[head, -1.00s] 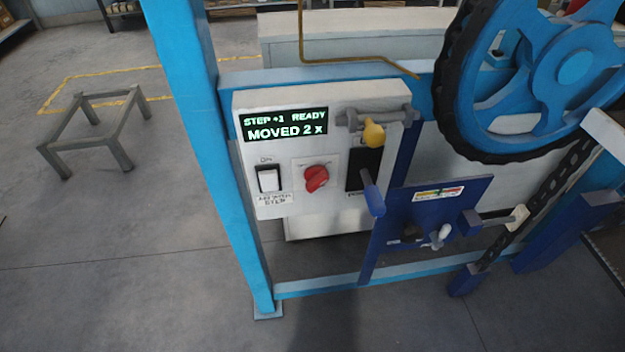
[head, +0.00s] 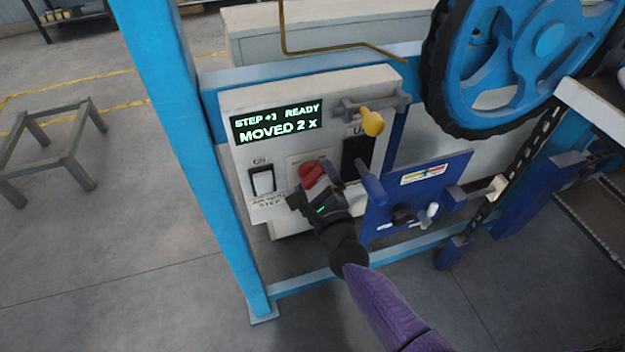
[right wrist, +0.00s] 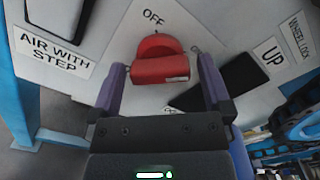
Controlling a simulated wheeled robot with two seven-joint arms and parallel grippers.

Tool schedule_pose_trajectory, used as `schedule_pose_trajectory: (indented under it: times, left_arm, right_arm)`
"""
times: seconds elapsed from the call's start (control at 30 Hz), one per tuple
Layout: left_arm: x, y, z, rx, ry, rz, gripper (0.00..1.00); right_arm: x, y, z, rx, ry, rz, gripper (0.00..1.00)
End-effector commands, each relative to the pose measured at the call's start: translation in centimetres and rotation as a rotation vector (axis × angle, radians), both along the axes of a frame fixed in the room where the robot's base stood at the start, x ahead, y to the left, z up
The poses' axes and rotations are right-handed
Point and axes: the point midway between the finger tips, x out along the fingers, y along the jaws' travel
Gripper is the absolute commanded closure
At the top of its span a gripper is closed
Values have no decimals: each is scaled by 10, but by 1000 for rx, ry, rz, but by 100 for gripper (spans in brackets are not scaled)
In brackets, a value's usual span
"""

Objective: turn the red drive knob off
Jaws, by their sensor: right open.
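The red drive knob (head: 311,173) is on the white control panel (head: 270,100), between the white rocker switch and the black switch. In the right wrist view the red knob (right wrist: 160,62) shows its grip bar lying roughly level, with an "OFF" label above it. My right gripper (head: 318,192) is at the panel, just below and in front of the knob. In the right wrist view its open fingers (right wrist: 163,72) stand to the left and right of the knob, with a gap on each side. I cannot tell how deep the knob sits between them. My left gripper is not in view.
A white rocker switch (head: 263,182) is left of the knob, and a black switch (head: 356,152) is right of it. A yellow-knobbed lever (head: 372,122) and a blue plate (head: 415,190) with small levers stick out at the right. A blue post (head: 175,100) stands at the left.

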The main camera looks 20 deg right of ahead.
Motion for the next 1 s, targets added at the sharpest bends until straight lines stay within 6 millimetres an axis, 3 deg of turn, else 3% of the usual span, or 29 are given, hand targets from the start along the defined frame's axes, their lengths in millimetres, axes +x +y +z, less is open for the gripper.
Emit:
schedule_pose_trajectory:
  times: [0.33, 0.7, 1.0]
  left_arm:
    - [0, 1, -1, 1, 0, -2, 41]
    - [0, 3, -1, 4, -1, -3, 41]
    - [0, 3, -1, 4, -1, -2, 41]
  right_arm:
    - [8, 0, 0, -1, 1, 1, 0]
    - [7, 0, 0, -2, 1, 1, 76]
    - [7, 1, 0, -39, 1, 1, 80]
